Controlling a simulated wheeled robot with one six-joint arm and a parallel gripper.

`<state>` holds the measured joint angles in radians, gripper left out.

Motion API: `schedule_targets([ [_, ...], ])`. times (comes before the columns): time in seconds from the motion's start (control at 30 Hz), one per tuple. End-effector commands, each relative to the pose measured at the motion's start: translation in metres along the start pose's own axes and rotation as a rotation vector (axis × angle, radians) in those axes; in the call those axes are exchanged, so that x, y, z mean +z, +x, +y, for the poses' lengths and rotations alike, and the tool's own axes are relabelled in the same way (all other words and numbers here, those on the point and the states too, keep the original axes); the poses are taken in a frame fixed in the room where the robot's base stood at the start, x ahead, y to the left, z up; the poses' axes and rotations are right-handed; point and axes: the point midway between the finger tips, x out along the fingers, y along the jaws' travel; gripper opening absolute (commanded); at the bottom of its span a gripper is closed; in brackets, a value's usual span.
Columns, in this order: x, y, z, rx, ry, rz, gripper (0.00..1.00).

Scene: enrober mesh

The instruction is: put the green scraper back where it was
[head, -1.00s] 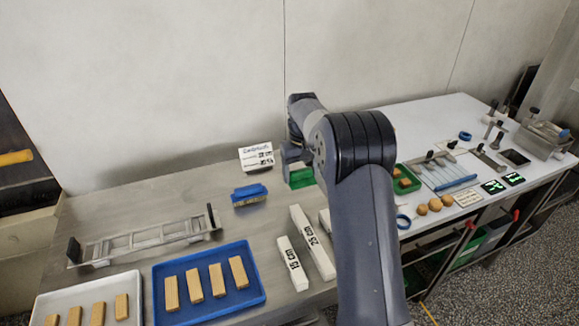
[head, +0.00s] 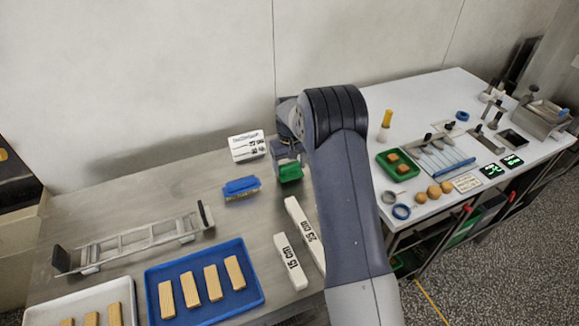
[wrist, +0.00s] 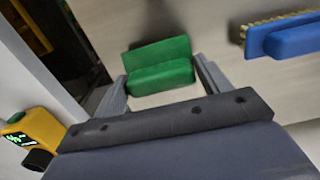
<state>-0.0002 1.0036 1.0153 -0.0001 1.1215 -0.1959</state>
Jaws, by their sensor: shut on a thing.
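The green scraper (head: 290,172) is at the end of my arm in the head view, to the right of the blue brush and just right of the white sign. In the wrist view the scraper (wrist: 160,66) lies across between the two fingers of my gripper (wrist: 163,84), which is shut on it. In the head view my gripper (head: 287,158) is partly hidden by my own arm. I cannot tell whether the scraper touches the steel table.
The blue brush (head: 242,188) lies left of the scraper; it also shows in the wrist view (wrist: 288,38). The white sign (head: 246,146) stands behind. White length bars (head: 290,262) lie in front. A blue tray (head: 158,270) and a metal rack (head: 135,243) are further left.

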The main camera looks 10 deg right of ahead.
Motion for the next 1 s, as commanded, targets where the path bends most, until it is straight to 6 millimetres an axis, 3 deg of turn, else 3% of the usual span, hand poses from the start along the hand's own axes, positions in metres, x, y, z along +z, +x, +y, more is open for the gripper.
schedule_targets([
  [0.1, 0.001, 0.013, 0.000, 0.000, 0.000, -0.002, 0.47],
  [0.43, 0.000, 0.018, 0.000, 0.000, 0.000, -0.001, 0.47],
  [0.47, 0.000, 0.018, 0.000, 0.000, 0.000, -0.001, 0.73],
  [0.5, 0.000, 0.017, 0.000, 0.000, 0.000, -0.001, 0.76],
  [0.73, 0.000, 0.017, 0.000, 0.000, 0.000, -0.001, 0.94],
  [1.0, 0.000, 0.014, 0.000, 0.000, 0.000, -0.001, 0.94],
])
